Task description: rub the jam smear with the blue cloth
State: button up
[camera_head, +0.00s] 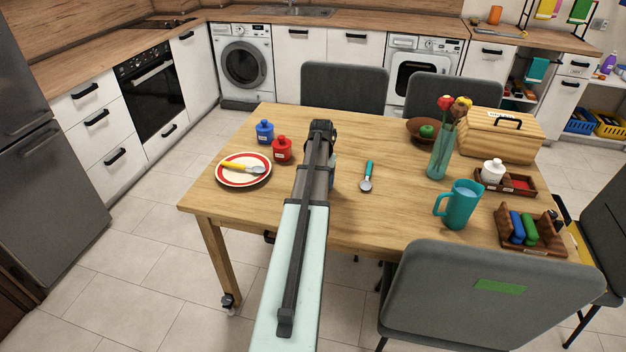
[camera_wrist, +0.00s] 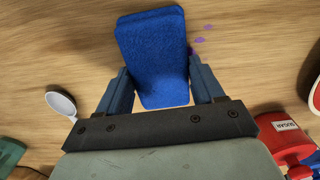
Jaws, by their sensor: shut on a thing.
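The blue cloth (camera_wrist: 152,50) is a thick, fuzzy pad between my two fingers in the wrist view. My gripper (camera_wrist: 159,74) is shut on it, over the wooden table. Several small purple spots of the jam smear (camera_wrist: 199,40) show just beside the cloth's right edge in the wrist view. Any more of the smear is under the cloth and hidden. I cannot tell whether the cloth touches the wood.
On the table (camera_head: 300,220), a red jar (camera_head: 282,150), a blue jar (camera_head: 265,132) and a red-rimmed plate (camera_head: 221,178) stand left of my arm. A teal-handled spoon (camera_head: 367,177), vase (camera_head: 441,150) and teal mug (camera_head: 460,205) stand right. Wood between arm and spoon is clear.

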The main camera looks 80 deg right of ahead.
jog(key=shift+s, duration=1.75)
jog(key=shift+w, duration=5.45)
notch_tip(320, 180, up, 8)
jog(key=shift+s, duration=0.15)
